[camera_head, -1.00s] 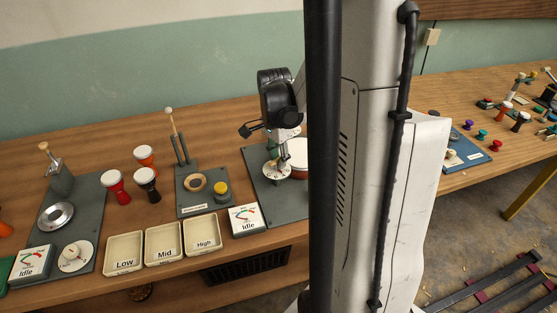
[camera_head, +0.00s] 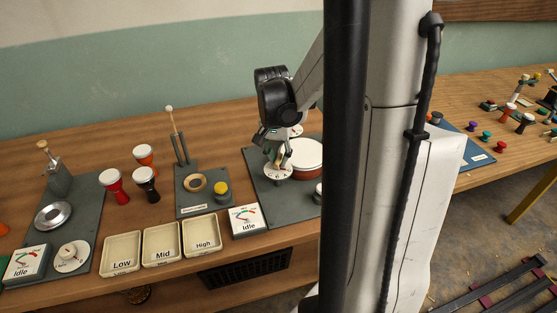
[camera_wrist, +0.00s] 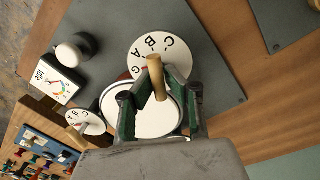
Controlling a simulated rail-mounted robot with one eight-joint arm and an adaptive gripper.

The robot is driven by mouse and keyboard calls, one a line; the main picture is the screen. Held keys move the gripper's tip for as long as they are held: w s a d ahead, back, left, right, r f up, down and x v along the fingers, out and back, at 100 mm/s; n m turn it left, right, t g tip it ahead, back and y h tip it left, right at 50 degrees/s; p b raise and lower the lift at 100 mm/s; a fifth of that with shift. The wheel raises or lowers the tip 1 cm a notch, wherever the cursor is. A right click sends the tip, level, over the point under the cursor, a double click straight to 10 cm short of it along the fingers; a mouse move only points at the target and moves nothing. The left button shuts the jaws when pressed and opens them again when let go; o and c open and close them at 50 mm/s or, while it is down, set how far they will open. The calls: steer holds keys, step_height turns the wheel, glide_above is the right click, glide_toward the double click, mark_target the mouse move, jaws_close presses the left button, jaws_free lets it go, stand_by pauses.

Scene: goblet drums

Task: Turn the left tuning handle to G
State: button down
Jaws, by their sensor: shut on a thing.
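The left tuning handle (camera_wrist: 157,75) is a pale wooden peg. In the wrist view it is between the two fingers of my gripper (camera_wrist: 160,105), which is shut on it. Its white dial (camera_wrist: 162,58), lettered C, B, A and G, shows just beyond the fingers. I cannot make out which letter the handle points to. In the head view my gripper (camera_head: 277,155) is down over this dial (camera_head: 277,173), and the handle is mostly hidden by the fingers. A second lettered dial (camera_wrist: 86,121) with a wooden handle shows at the left of the wrist view.
The dials share a grey board with a red-rimmed drum (camera_head: 306,154) close beside my gripper, a white knob (camera_wrist: 75,50) and an Idle meter (camera_head: 245,219). A mallet stand (camera_head: 203,192), small goblet drums and cream trays (camera_head: 162,245) are to the left.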

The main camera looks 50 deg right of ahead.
stand_by(0.3)
steer(key=shift+s, duration=0.1)
steer(key=c, duration=1.7)
jaws_free()
steer(key=shift+c, duration=0.2)
steer(key=shift+r, duration=0.1)
step_height(320, 180, up, 12)
steer(key=shift+w+a, duration=0.15)
steer(key=shift+w, duration=0.2)
steer(key=s+a+n+t, duration=0.3)
steer(key=a+n, duration=0.3)
steer(key=a, duration=0.7)
steer(key=s+a+n+t, duration=0.4)
steer(key=a+n, duration=0.2)
steer(key=a, duration=0.7)
steer(key=shift+s+a+r+t, duration=0.2)
steer(key=shift+s+r+t, duration=0.05)
steer(key=shift+r+t, duration=0.15)
